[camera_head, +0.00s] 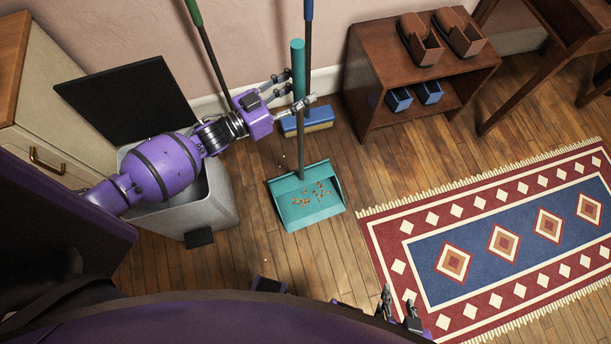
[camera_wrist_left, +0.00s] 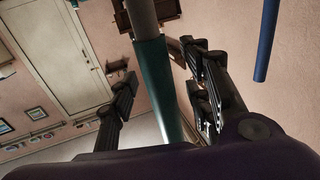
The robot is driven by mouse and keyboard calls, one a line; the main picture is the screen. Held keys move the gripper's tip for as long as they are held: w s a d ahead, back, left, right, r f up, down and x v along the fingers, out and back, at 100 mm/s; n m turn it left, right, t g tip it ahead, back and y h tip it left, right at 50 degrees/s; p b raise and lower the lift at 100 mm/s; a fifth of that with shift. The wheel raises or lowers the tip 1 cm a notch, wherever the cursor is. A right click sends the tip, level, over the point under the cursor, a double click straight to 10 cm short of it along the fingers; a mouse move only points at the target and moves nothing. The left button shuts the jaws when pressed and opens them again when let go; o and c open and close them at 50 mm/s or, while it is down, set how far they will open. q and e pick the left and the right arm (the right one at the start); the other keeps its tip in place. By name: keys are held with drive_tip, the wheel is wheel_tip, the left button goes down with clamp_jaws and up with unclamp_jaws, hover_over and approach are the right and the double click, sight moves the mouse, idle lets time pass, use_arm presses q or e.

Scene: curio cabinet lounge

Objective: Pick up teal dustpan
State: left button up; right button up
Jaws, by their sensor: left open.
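The teal dustpan (camera_head: 308,209) stands on the wooden floor with small orange-brown crumbs in its pan. Its long upright handle has a teal grip at the top (camera_head: 298,62). My purple left arm reaches in from the left, and my left gripper (camera_head: 293,90) is open with its fingers around the handle near the teal grip. In the left wrist view the teal and grey handle (camera_wrist_left: 150,75) passes between the two spread fingers of the left gripper (camera_wrist_left: 160,90). Contact cannot be told. My right gripper (camera_head: 399,305) is low at the bottom edge, partly hidden by my body.
A broom with a blue handle (camera_head: 308,12) and a green-handled pole (camera_head: 208,50) lean at the wall behind. A grey bin (camera_head: 217,190) with a raised black lid (camera_head: 128,104) stands left. A wooden shelf (camera_head: 370,75) and a patterned rug (camera_head: 385,235) are to the right.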

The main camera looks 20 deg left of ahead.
sight(298, 82)
use_arm(q)
drive_tip(key=shift+c, duration=0.2)
clamp_jaws()
drive_tip(key=shift+r, duration=0.25)
drive_tip(key=shift+r+p, duration=0.3)
drive_tip(key=shift+r, duration=1.05)
drive_tip(key=s+d+r+p, duration=0.1)
drive_tip(key=s+d+r, duration=0.3)
drive_tip(key=s+r, duration=0.6)
drive_tip(key=s, duration=0.3)
drive_tip(key=shift+s+p, duration=0.2)
drive_tip(key=shift+p, duration=0.1)
